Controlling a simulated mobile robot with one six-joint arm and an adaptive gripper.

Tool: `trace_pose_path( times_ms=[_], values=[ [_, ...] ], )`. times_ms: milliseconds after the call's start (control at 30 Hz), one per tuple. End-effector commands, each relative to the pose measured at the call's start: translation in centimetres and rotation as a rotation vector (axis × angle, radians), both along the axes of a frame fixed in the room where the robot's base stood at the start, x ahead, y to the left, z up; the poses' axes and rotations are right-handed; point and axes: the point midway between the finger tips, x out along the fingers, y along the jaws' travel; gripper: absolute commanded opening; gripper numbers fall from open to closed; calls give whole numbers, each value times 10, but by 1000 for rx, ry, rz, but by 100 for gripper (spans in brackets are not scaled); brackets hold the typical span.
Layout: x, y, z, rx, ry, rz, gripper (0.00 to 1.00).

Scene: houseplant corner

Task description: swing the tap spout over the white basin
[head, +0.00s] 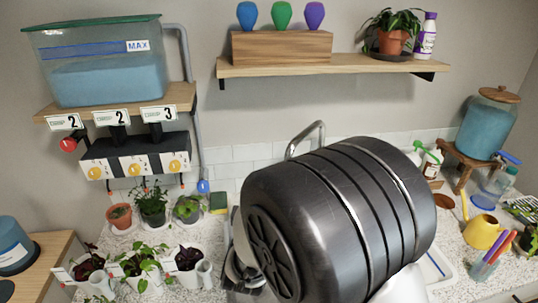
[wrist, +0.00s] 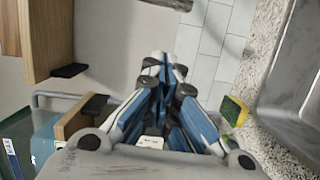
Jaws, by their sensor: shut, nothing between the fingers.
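The tap spout (head: 305,138), a curved silver pipe, shows above my large dark arm link in the head view. Its lower part and most of the sink are hidden behind that link. A white rim (head: 437,262), possibly the white basin, shows just right of the link; I cannot tell how the spout lies over it. In the wrist view my gripper (wrist: 162,78) has its blue-padded fingers together and empty. It is apart from the steel sink (wrist: 292,100) at the right. I cannot make out the tap for certain there.
A yellow-green sponge (wrist: 234,111) lies beside the sink. Several potted plants (head: 143,262) crowd the counter's left. A yellow watering can (head: 482,234) and a pen cup (head: 483,268) stand at the right. A shelf with a blue tank (head: 108,80) hangs at upper left.

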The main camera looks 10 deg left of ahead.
Motion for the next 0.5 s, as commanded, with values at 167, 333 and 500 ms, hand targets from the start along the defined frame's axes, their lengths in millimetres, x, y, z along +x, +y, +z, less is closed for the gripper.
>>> trace_pose_path(
  times_ms=[167,333,500],
  values=[
    [-2,3,-3,-55,-34,-13,0],
    [-2,3,-3,-56,-35,-14,0],
    [0,2,-3,-55,-35,-14,0]
  ],
)
